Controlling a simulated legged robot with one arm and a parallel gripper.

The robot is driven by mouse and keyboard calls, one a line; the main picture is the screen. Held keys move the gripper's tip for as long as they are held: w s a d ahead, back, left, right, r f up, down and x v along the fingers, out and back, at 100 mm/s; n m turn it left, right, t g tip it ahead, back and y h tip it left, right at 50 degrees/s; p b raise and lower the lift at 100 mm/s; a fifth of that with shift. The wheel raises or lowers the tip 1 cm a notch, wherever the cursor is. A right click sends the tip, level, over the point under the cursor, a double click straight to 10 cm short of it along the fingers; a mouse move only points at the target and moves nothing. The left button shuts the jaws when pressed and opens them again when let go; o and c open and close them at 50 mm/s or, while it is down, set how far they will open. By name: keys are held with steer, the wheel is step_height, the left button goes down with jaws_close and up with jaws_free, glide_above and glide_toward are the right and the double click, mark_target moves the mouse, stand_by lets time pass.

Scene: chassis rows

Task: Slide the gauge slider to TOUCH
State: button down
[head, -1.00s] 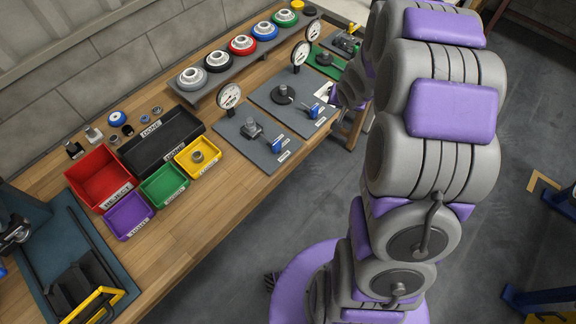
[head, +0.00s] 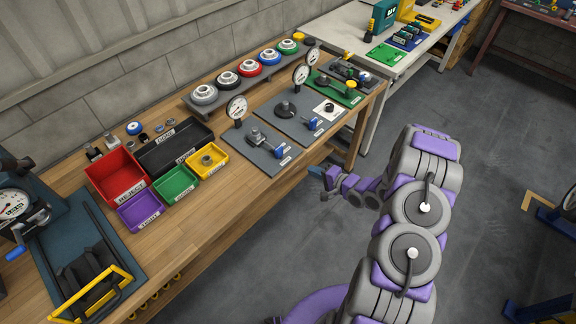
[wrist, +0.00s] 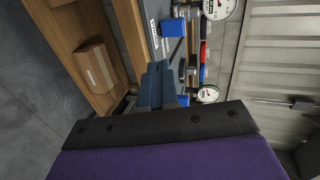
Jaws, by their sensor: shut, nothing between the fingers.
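Three gauge plates stand along the right part of the bench. The nearest grey plate (head: 268,163) has a dial gauge (head: 236,107) and a blue slider (head: 280,150). The middle grey plate (head: 285,121) has a dial gauge (head: 300,74) and a blue slider (head: 312,123). A green plate (head: 322,84) with a gauge (head: 312,57) lies beyond. The labels are too small to read in the head view. My gripper (head: 315,171) is shut and empty, off the bench's front edge near the nearest plate. Its blue fingers (wrist: 159,86) show together in the wrist view, with a blue block (wrist: 172,28) beyond them.
Red (head: 112,171), purple (head: 141,213), green (head: 176,183), yellow (head: 210,164) and black bins stand left of the plates. A rack with coloured wheels (head: 204,94) lies behind. A cardboard box (wrist: 96,68) sits on a lower shelf.

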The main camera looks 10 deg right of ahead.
steer(key=b, duration=0.3)
glide_toward(281, 153)
steer(key=x, duration=0.2)
steer(key=f+x, duration=0.1)
steer(key=x, duration=0.3)
steer(key=shift+s+f, duration=0.2)
steer(key=shift+s, duration=0.05)
steer(key=shift+w+a, duration=0.15)
steer(key=shift+w, duration=0.2)
steer(key=shift+w, duration=0.1)
steer(key=shift+w+a+r+p, duration=0.1)
steer(key=shift+w+a+p, duration=0.85)
steer(key=shift+w, duration=0.4)
steer(key=shift+a, duration=0.1)
